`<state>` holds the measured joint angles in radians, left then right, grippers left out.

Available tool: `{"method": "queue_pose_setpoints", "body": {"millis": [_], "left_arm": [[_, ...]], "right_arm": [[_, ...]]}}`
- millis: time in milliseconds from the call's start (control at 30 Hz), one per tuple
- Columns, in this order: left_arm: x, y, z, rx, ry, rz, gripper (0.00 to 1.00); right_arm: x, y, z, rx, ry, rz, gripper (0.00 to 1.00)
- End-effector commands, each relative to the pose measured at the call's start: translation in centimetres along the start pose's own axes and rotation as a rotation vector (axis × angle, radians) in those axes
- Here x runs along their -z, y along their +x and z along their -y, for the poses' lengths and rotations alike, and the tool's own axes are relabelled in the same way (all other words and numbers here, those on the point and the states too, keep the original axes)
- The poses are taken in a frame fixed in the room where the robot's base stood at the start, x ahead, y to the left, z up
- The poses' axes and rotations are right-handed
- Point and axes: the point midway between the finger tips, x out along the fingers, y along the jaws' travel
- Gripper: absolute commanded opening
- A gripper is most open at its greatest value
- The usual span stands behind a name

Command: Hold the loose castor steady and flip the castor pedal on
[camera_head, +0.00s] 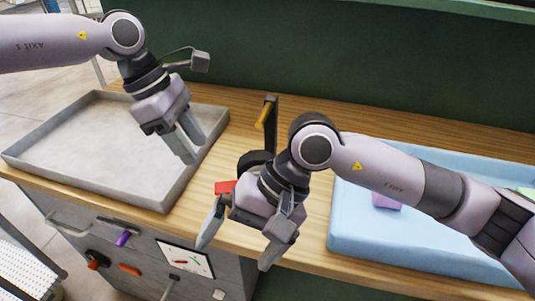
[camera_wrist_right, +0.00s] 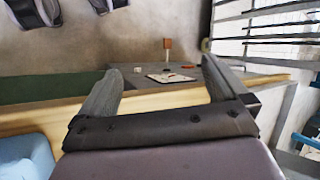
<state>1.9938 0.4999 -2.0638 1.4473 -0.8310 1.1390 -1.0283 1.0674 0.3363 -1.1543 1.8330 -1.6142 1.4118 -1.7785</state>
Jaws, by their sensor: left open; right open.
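A dark round part that looks like the castor's wheel (camera_head: 254,160) is on the wooden bench, largely hidden behind my right gripper. A red tab, apparently the castor pedal (camera_head: 224,187), shows just left of that gripper. My right gripper (camera_head: 235,254) is open and empty, fingers pointing down near the bench's front edge, in front of the castor. Its open fingers also show in the right wrist view, with no castor between them. My left gripper (camera_head: 192,152) is open and empty above the right rim of the grey tray, left of the castor.
The grey tray (camera_head: 75,138) is empty. A blue tray (camera_head: 350,238) with a purple block (camera_head: 385,200) lies right, partly behind my right arm. A black post with a yellow handle (camera_head: 266,114) stands behind the castor. Handles and a white panel (camera_head: 185,258) are on the bench front.

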Motion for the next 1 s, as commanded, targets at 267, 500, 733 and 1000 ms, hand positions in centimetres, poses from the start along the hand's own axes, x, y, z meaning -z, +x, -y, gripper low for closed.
{"method": "queue_pose_setpoints", "body": {"millis": [267,500,733,1000], "left_arm": [[0.0,0.0,0.0,0.0,0.0,0.0,0.43],[0.0,0.0,0.0,0.0,0.0,0.0,0.43],[0.0,0.0,0.0,0.0,0.0,0.0,0.43],[0.0,0.0,0.0,0.0,0.0,0.0,0.43]], "right_arm": [[6.7,-6.8,0.1,-0.244,-0.136,-0.424,1.0],[9.0,-10.5,0.5,-0.336,-0.172,-0.599,1.0],[10.4,-9.3,-0.1,-0.347,-0.174,-0.616,1.0],[12.6,-6.4,-1.0,-0.344,-0.172,-0.614,1.0]]}}
